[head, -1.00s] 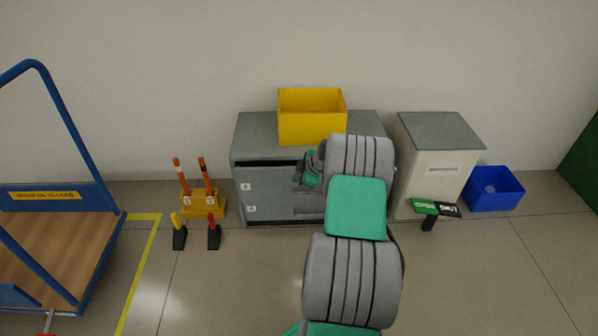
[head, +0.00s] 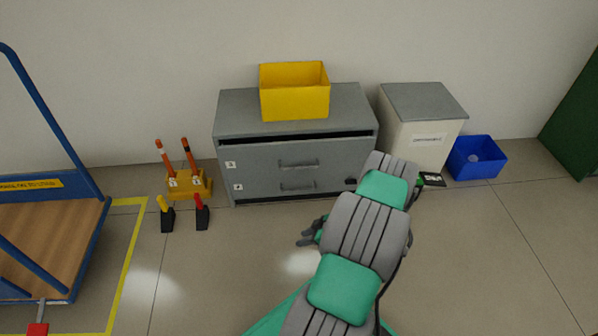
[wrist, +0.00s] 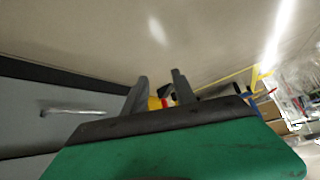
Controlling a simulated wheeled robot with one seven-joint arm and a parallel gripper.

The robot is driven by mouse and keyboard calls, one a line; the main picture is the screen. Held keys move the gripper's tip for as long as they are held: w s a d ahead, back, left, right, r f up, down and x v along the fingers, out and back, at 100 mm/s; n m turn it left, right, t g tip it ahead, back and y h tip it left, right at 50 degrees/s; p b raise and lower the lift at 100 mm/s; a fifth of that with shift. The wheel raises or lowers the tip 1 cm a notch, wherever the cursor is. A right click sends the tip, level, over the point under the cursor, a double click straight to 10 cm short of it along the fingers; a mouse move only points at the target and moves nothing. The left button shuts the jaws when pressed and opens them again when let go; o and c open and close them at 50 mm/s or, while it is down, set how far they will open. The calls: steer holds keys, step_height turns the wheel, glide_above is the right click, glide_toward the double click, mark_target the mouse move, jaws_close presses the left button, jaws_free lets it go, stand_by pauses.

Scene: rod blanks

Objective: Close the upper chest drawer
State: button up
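The grey chest (head: 228,113) stands against the wall in the head view. Its upper drawer (head: 255,157), marked by a small white label and a bar handle (head: 298,163), has a dark gap along its top edge under the chest top. I cannot tell exactly how far it stands out. The lower drawer (head: 260,187) looks flush. My gripper (head: 306,236) is over the floor in front of the chest, pointing left and apart from the drawers. In the wrist view its two fingers (wrist: 160,88) are apart with nothing held, and a grey front with a handle (wrist: 75,110) shows at left.
A yellow bin (head: 295,101) sits on the chest. A pale cabinet (head: 415,145) and blue bin (head: 477,158) stand at right. A yellow rack with orange rods (head: 190,185) and two small stands are at left, beyond them a blue trolley (head: 60,240). Floor before the chest is clear.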

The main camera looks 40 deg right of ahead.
step_height(320, 180, down, 2)
steer(key=w+a+f+m+t, duration=0.1)
steer(key=a+m+t, duration=0.1)
steer(key=m+t+h, duration=0.8)
steer(key=m+t, duration=0.1)
steer(key=m, duration=1.5)
glide_toward(300, 169)
steer(key=w, duration=0.3)
steer(key=w+b, duration=0.1)
steer(key=w, duration=0.1)
steer(key=w+d+b, duration=0.1)
steer(key=w, duration=0.2)
steer(key=w+d+b, duration=0.1)
steer(key=w, duration=0.1)
steer(key=shift+w+d, duration=0.1)
steer(key=shift+w, duration=0.1)
steer(key=shift+r, duration=0.1)
